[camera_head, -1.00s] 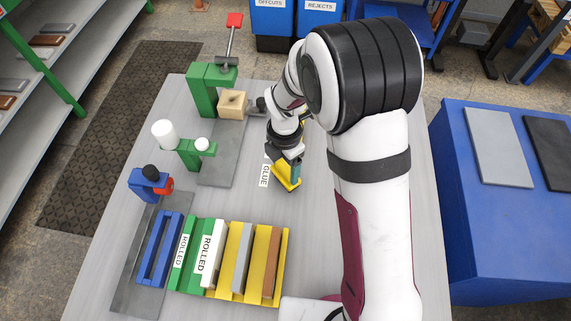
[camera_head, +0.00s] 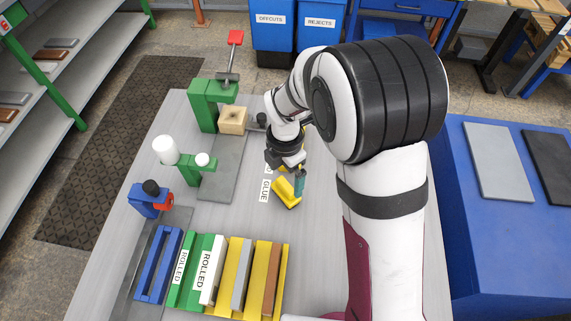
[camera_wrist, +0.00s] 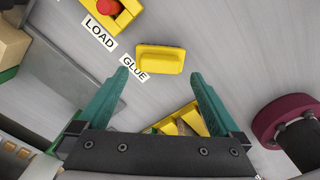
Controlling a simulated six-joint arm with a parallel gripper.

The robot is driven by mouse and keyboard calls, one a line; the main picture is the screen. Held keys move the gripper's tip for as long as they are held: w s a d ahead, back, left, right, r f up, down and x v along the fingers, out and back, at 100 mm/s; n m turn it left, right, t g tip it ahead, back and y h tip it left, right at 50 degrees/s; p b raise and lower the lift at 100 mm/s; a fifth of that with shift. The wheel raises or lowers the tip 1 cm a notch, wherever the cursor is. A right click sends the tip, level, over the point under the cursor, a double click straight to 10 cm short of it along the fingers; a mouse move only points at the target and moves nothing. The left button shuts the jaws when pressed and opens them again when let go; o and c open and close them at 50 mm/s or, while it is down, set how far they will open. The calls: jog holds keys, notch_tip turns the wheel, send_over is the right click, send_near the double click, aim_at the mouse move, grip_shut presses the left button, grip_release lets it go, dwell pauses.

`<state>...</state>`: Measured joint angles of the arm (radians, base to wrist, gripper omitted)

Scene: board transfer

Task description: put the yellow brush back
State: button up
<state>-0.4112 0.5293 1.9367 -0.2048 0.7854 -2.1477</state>
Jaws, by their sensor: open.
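The yellow brush (camera_head: 284,192) seems to be the blocky yellow piece lying beside the GLUE label, on the grey bench. In the wrist view it shows as a rounded yellow block (camera_wrist: 160,57), just beyond the fingertips and between their lines; its bristles cannot be made out. My gripper (camera_wrist: 158,78) is open, with its teal fingers apart and nothing between the tips. In the head view one teal finger (camera_head: 299,184) shows just right of the brush, partly in front of it. The rest of my gripper is mostly hidden behind its own wrist.
A yellow fixture with a red button (camera_wrist: 108,8) stands by the LOAD label (camera_wrist: 98,30). A green press (camera_head: 203,107) and wooden block (camera_head: 233,121) stand farther back. Green and yellow racks (camera_head: 233,303) with bars fill the near left.

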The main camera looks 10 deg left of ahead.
aim_at(286, 186)
notch_tip(286, 186, up, 8)
jog(key=s+d+r+m, duration=0.2)
jog(key=s+d+m, duration=0.2)
jog(key=s+m, duration=0.3)
jog(key=s+d+r+m+y, duration=0.1)
jog(key=s+m, duration=0.6)
jog(key=m, duration=0.7)
jog(key=s+d+r+m, duration=0.3)
jog(key=s+d+m, duration=0.3)
jog(key=m, duration=0.5)
jog(key=shift+s+d+m+y, duration=0.3)
jog(key=shift+s+y, duration=0.1)
jog(key=shift+s, duration=0.45)
